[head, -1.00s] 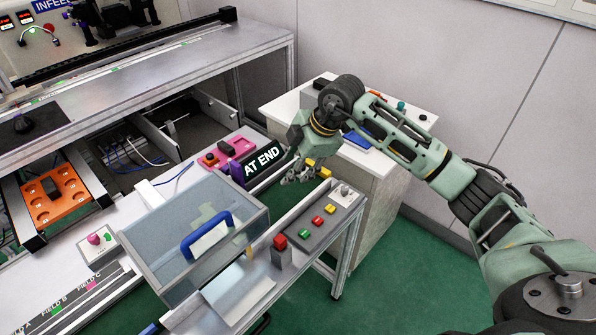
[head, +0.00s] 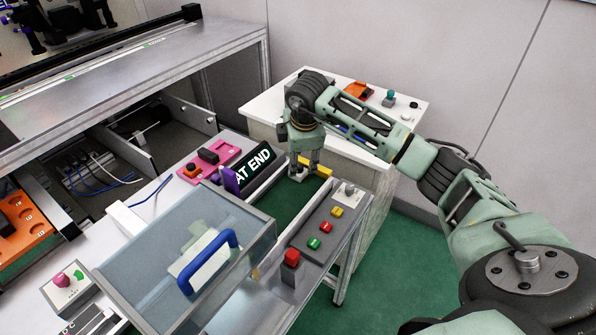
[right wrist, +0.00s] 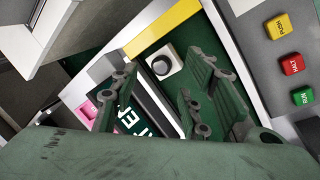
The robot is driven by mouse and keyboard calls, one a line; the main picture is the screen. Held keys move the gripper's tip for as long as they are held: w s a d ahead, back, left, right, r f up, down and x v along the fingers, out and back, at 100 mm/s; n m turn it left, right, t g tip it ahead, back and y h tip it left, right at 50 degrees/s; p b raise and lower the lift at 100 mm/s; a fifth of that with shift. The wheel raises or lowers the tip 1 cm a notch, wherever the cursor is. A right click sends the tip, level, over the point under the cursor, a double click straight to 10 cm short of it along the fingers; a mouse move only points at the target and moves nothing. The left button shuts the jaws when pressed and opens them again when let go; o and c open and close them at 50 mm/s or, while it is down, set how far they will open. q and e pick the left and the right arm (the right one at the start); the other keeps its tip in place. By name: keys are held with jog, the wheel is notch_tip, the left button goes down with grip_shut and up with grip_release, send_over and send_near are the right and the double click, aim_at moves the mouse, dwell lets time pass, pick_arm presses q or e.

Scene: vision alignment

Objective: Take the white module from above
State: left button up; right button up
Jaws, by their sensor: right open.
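The white module (right wrist: 160,64) is a small white block with a round black top. In the right wrist view it lies on a dark green surface beside a yellow bar (right wrist: 163,28). My right gripper (right wrist: 160,92) is open, with its two fingers apart and nothing between them. In the head view my right gripper (head: 305,168) points down beside the AT END sign (head: 254,166), near the yellow bar (head: 318,165). In that view the gripper largely hides the module. My left gripper is not in view.
A clear-lidded box with a blue handle (head: 208,262) stands in front. A button panel (head: 325,226) runs along the right edge of the bench. A pink tray (head: 213,157) lies left of the sign. A white side table (head: 265,109) with small items stands behind.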

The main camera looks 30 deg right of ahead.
aim_at(298, 167)
jog(key=x, duration=0.3)
jog(key=shift+w+f, duration=0.25)
jog(key=shift+f, duration=0.15)
jog(key=c, duration=0.5)
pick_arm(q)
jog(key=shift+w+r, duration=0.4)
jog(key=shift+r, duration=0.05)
pick_arm(e)
grip_shut()
